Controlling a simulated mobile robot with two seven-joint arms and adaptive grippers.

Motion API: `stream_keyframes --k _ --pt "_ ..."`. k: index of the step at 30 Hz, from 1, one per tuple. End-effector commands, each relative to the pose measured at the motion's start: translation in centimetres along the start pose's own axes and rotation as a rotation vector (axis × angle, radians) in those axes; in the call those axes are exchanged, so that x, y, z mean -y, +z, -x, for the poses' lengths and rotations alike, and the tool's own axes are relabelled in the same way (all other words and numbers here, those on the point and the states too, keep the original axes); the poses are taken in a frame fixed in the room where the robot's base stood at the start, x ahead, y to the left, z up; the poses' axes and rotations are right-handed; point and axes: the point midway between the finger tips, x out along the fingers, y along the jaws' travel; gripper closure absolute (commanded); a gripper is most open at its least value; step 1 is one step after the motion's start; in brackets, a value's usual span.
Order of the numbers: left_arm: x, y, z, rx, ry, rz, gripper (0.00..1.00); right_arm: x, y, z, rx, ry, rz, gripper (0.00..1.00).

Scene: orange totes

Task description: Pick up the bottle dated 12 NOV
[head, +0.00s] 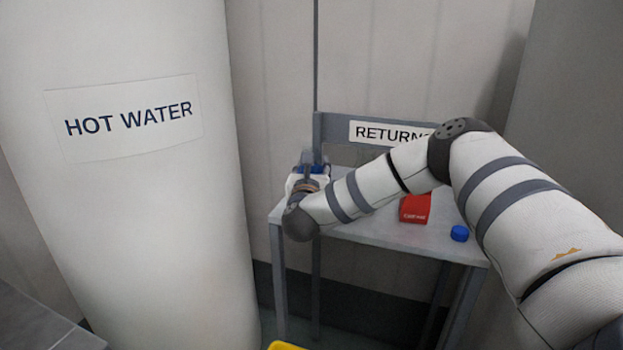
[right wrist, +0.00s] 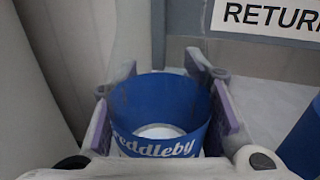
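My right gripper (head: 308,168) is at the left end of the grey table in the head view, over a white and blue item (head: 293,180) that it partly hides. In the right wrist view its purple-padded fingers (right wrist: 165,95) stand on either side of a blue round object (right wrist: 190,105) with white lettering ending in "eddleby" and a white disc inside. The fingers are very close to it; I cannot tell whether both touch. No date is readable, so I cannot tell whether this is the 12 NOV bottle. My left gripper is not in view.
A red item (head: 415,208) and a small blue item (head: 460,233) lie on the table (head: 375,230), right of my gripper. A "RETURN" sign (head: 385,131) is behind. A large white "HOT WATER" cylinder (head: 140,220) stands left. Something yellow (head: 285,346) shows at the bottom edge.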

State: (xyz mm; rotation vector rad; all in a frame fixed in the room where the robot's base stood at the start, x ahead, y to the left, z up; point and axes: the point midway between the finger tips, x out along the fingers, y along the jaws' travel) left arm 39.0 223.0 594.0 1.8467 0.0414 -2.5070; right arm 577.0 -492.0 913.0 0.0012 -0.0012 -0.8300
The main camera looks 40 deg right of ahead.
Motion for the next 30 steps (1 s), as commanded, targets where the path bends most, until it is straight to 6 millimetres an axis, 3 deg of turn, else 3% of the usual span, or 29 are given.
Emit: stream_keyframes --k 5,8,16,23,30 --pt "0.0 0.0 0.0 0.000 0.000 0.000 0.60 0.0 0.0 0.0 0.000 0.000 0.000 0.91" --pt "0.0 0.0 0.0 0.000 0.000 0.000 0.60 0.0 0.0 0.0 0.000 0.000 0.000 1.00" --pt "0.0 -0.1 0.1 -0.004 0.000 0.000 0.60 0.0 0.8 0.0 0.001 -0.001 -0.003 1.00" --pt "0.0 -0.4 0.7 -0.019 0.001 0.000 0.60 0.0 3.6 0.1 0.003 0.001 -0.005 1.00" --pt "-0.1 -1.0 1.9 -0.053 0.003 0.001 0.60 0.0 7.0 3.0 0.004 0.002 -0.006 1.00"
